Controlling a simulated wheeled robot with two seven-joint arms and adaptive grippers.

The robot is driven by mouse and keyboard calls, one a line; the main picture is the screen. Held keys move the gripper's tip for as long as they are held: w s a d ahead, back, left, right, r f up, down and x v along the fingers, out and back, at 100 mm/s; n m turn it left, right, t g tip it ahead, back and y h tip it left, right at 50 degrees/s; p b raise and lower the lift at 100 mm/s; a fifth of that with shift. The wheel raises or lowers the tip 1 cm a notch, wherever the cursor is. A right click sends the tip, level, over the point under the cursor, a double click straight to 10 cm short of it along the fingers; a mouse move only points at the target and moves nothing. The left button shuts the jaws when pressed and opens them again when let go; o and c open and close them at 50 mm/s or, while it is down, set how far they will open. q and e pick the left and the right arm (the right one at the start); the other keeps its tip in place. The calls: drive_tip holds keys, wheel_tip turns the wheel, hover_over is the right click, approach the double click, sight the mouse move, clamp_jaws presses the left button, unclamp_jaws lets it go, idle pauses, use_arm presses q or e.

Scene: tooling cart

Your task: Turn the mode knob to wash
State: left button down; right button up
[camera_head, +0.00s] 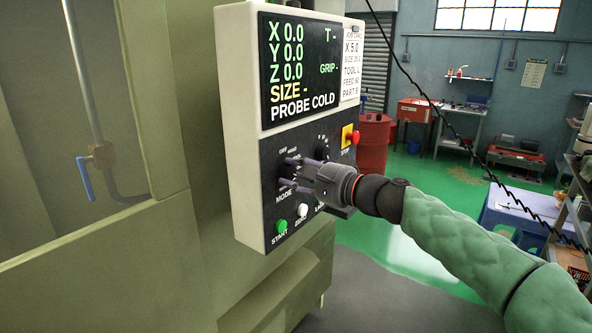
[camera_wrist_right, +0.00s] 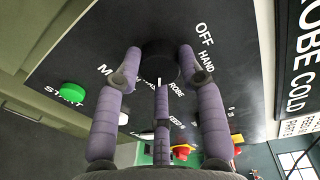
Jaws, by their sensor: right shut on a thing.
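The control panel (camera_head: 262,150) has a black face with a mode knob (camera_wrist_right: 158,58), dark and round with a white pointer mark. My right gripper (camera_head: 288,173) reaches it from the right. In the right wrist view its purple-grey fingers (camera_wrist_right: 160,70) are closed around the knob, one at each side and a third below. OFF and HAND show beside the knob, and part of PROBE shows near the third finger. The wash label cannot be read, so I cannot tell which mode the pointer is at. My left gripper is out of view.
A green START button (camera_head: 282,226), a white ZERO button (camera_head: 302,210) and a red STOP button (camera_head: 351,137) are near my right gripper. The display (camera_head: 300,70) above reads PROBE COLD. A blue-handled valve (camera_head: 85,179) is at the left. Green floor lies open behind my right arm.

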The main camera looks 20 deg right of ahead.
drive_tip(key=shift+d+r+m+p, duration=0.15)
drive_tip(key=shift+m+p, duration=0.55)
drive_tip(key=shift+m, duration=0.9)
drive_tip(key=o, duration=1.1)
drive_tip(key=shift+w, duration=0.1)
drive_tip(key=shift+o, duration=0.2)
drive_tip(key=f+v, duration=0.1)
drive_tip(key=v, duration=1.1)
drive_tip(key=shift+r+y, duration=0.3)
drive_tip(key=shift+w+d, duration=0.1)
